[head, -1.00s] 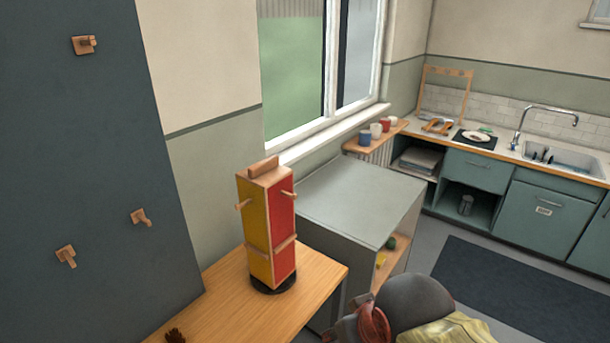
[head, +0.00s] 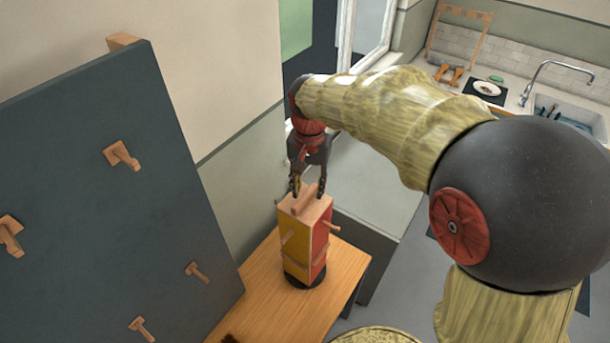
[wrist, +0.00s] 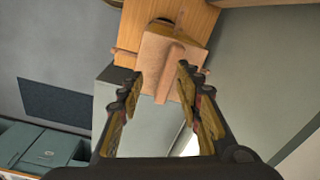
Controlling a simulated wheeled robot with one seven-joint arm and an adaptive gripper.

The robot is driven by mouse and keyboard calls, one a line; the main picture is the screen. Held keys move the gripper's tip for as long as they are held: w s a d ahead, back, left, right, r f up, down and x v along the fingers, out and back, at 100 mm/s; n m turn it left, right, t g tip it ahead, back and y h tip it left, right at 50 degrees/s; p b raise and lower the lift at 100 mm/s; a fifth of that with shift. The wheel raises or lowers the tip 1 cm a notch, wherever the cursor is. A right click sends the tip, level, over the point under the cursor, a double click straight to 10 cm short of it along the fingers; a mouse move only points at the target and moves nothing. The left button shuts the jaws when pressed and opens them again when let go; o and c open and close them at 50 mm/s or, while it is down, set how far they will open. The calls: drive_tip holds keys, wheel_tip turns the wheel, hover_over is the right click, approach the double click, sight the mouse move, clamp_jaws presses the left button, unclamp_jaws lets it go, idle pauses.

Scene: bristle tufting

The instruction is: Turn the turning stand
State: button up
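The turning stand (head: 297,246) is an upright block with a yellow face and a red face, wooden pegs on its sides and a wooden ridge handle on top. It stands on a dark round base (head: 305,280) on the wooden table. My gripper (head: 308,190) points down just above the stand's top, its fingers apart near the handle (head: 306,199). In the wrist view my gripper (wrist: 157,85) is open, with the handle (wrist: 170,72) lying between and just beyond the fingertips. I cannot tell whether either finger touches it.
A dark board (head: 90,190) with wooden pegs stands close on the left. The wooden table (head: 265,305) has clear room in front of the stand. A grey cabinet (head: 370,185) stands behind it. The kitchen counter with a sink (head: 565,110) is at the far right.

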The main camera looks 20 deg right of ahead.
sight(305, 195)
drive_tip(key=shift+w+r+m, duration=0.3)
drive_tip(key=shift+w+m, duration=0.15)
drive_tip(key=shift+w, duration=0.15)
drive_tip(key=shift+w+r+m, duration=0.3)
drive_tip(key=shift+w+m, duration=0.15)
drive_tip(key=shift+w, duration=0.1)
drive_tip(key=shift+w+m, duration=0.3)
drive_tip(key=shift+m, duration=0.2)
drive_tip(key=shift+r+m, duration=0.1)
drive_tip(key=shift+m, duration=0.2)
drive_tip(key=shift+s, duration=0.2)
drive_tip(key=shift+f, duration=0.4)
wheel_tip(305, 195, down, 7)
drive_tip(key=shift+r+p, duration=0.1)
drive_tip(key=shift+p, duration=0.25)
drive_tip(key=shift+c, duration=1.3)
clamp_jaws()
